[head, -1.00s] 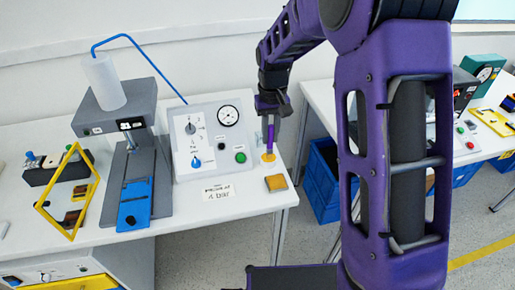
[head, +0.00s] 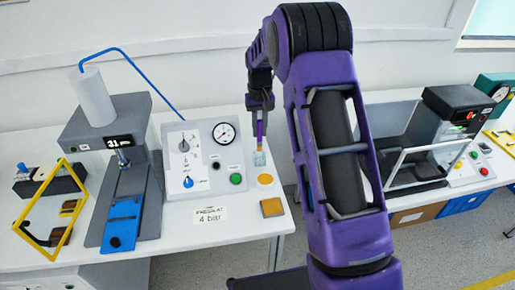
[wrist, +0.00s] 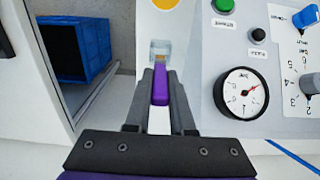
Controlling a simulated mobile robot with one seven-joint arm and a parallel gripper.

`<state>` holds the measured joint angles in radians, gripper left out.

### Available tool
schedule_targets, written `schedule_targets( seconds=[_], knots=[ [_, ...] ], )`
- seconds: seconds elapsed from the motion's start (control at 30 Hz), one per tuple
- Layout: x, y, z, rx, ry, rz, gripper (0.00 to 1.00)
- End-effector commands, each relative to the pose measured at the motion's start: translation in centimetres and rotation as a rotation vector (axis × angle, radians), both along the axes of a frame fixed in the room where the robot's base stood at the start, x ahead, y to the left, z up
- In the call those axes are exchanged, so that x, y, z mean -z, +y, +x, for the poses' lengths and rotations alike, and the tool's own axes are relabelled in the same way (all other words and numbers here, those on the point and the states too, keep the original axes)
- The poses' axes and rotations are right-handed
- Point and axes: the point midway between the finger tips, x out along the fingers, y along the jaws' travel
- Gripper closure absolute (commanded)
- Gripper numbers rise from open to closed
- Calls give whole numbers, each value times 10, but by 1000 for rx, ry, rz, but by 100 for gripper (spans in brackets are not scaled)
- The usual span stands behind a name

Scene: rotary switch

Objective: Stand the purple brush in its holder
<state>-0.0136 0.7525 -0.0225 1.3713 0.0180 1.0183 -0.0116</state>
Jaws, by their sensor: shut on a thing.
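The purple brush (head: 259,129) is upright between the fingers of my gripper (head: 260,106) above the right end of the bench. In the wrist view, my gripper (wrist: 160,100) is shut on the brush (wrist: 160,85). A small clear holder (head: 259,158) is directly below the brush in the head view. In the wrist view the clear holder (wrist: 159,48) lies just beyond the brush end, with something brownish inside it. I cannot tell whether the brush tip is inside the holder or just above it.
A yellow disc (head: 265,180) and a small orange-brown block (head: 272,207) lie in front of the holder. A panel with a gauge (head: 224,133), knobs and buttons stands close at left. The bench's right edge (head: 288,215) is near. A blue crate (wrist: 75,45) is below, beyond the edge.

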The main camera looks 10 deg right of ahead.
Motion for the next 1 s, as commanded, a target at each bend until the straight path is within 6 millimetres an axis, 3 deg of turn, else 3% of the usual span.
schedule_targets(
  seconds=[0.47, 0.87, 0.9, 1.0],
  knots=[
    [55, 0, -1, -1, 2, 0, 100],
    [62, 0, 0, -1, -1, 0, 100],
    [61, 0, 0, -1, -1, 0, 71],
    [60, 0, 0, -1, -1, 0, 53]
  ],
)
